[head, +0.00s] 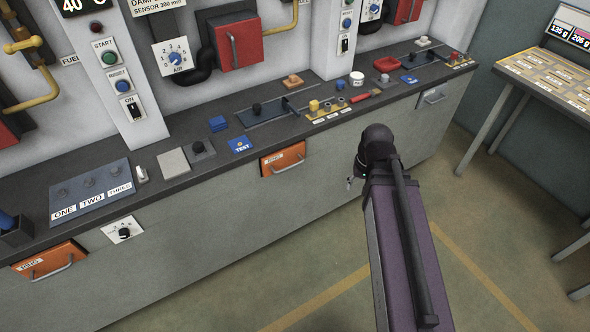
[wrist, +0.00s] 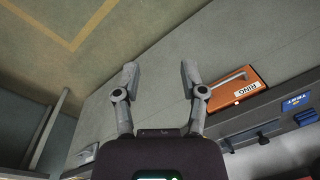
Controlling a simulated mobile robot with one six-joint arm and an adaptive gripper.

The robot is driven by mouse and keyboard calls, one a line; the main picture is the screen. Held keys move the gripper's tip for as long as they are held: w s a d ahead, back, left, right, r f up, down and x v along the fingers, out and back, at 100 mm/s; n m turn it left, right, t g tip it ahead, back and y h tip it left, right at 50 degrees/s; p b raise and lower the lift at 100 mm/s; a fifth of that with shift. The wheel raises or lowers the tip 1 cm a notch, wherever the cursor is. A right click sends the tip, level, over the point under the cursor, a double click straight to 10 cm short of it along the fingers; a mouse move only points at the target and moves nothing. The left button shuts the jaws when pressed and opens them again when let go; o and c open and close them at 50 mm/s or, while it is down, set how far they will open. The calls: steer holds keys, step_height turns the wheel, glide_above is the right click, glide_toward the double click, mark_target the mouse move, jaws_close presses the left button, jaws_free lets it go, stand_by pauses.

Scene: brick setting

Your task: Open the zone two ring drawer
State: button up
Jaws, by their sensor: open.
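An orange drawer (head: 283,158) with a grey bar handle and a white label is set in the front of the long grey bench, near its middle, and looks shut. It also shows in the wrist view (wrist: 245,92), where its label reads RING. A second orange drawer (head: 50,258) with a similar label and handle is at the bench's left end. No zone number is readable on either. My gripper (wrist: 159,74) is open and empty, to the left of the RING drawer in the wrist view and apart from its handle. In the head view my arm mostly hides it.
The dark bench top (head: 225,165) carries a blue TEST block (head: 240,145), a ONE TWO THREE panel (head: 90,192) and several small parts. A grey drawer (head: 433,97) is farther right. The floor before the bench is clear; a table (head: 550,80) stands at the right.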

steer(key=w+a+f+m+y+b, duration=0.1)
steer(key=w+a+f+y+b, duration=0.3)
steer(key=f+b, duration=0.35)
steer(key=w+a+f+y+b, duration=0.3)
steer(key=w+f+b, duration=0.35)
steer(key=b, duration=0.25)
steer(key=m+t+y+b, duration=0.25)
steer(key=y+b, duration=0.55)
steer(key=b, duration=0.9)
glide_toward(292, 166)
steer(key=f+v, duration=0.1)
steer(key=v, duration=0.2)
steer(key=shift+w+d+r, duration=0.1)
steer(key=shift+d+r, duration=0.1)
steer(key=shift+d, duration=0.1)
steer(key=shift+a, duration=0.15)
steer(key=b+x, duration=0.2)
steer(key=x, duration=1.1)
steer(key=shift+w+a, duration=0.2)
steer(key=shift+a, duration=0.1)
steer(key=shift+c, duration=0.2)
